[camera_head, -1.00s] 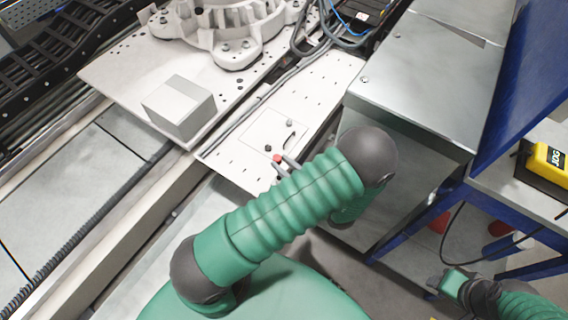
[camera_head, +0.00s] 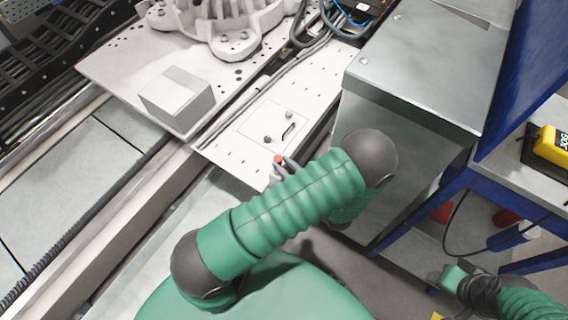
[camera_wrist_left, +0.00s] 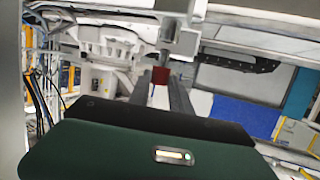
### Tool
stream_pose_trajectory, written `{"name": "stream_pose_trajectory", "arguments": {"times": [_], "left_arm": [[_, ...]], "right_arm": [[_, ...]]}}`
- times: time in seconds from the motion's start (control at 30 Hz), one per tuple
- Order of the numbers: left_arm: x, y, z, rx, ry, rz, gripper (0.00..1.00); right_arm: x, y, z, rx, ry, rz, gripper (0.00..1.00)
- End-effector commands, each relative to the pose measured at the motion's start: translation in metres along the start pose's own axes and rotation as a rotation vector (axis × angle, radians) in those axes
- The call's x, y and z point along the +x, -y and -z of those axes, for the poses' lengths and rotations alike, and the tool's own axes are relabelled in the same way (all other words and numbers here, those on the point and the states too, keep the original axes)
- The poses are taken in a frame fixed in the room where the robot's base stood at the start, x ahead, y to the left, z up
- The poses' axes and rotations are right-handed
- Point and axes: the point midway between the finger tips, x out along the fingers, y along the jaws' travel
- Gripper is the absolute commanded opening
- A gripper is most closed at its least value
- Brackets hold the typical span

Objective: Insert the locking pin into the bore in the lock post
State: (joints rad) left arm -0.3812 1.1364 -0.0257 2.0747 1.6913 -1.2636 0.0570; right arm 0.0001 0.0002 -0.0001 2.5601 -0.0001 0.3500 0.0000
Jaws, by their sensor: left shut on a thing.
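The locking pin shows its red end (camera_head: 278,159) at the tip of my left gripper (camera_head: 282,164), just off the near edge of the white plate. In the left wrist view my left gripper (camera_wrist_left: 164,92) is shut on the red part of the locking pin (camera_wrist_left: 160,76). A grey shank rises from the red part toward a pale bracket (camera_wrist_left: 184,40). I cannot tell whether the shank touches or enters it. The lock post and its bore are not clearly identifiable. My right gripper (camera_head: 450,282) is at the lower right, away from the plate; its jaws are unclear.
The white plate (camera_head: 235,150) carries small knobs and a slot. A pale box (camera_head: 177,98) and a large ribbed casting (camera_head: 215,20) stand farther back. A metal cabinet (camera_head: 420,75) rises close to the right of my left arm. A yellow device (camera_head: 552,146) sits far right.

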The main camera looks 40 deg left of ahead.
Motion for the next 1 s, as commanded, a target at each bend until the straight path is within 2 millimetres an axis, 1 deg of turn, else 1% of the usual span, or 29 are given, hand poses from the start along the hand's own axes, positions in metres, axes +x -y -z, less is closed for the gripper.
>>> {"name": "stream_pose_trajectory", "arguments": {"times": [0.3, 0.5, 1.0], "left_arm": [[-0.0001, 0.0000, 0.0006, 0.000, 0.000, 0.000, 0.00], [-0.0012, 0.0003, 0.0012, -0.002, -0.001, -0.004, 0.00], [-0.0009, 0.0005, 0.0011, -0.002, -0.001, -0.004, 0.00]], "right_arm": [[-0.0006, 0.0001, 0.0002, 0.000, 0.000, 0.000, 0.55], [-0.0051, 0.0001, 0.0013, 0.000, 0.000, 0.000, 0.55], [-0.0061, 0.0001, 0.0015, 0.000, 0.000, 0.000, 0.55]]}}
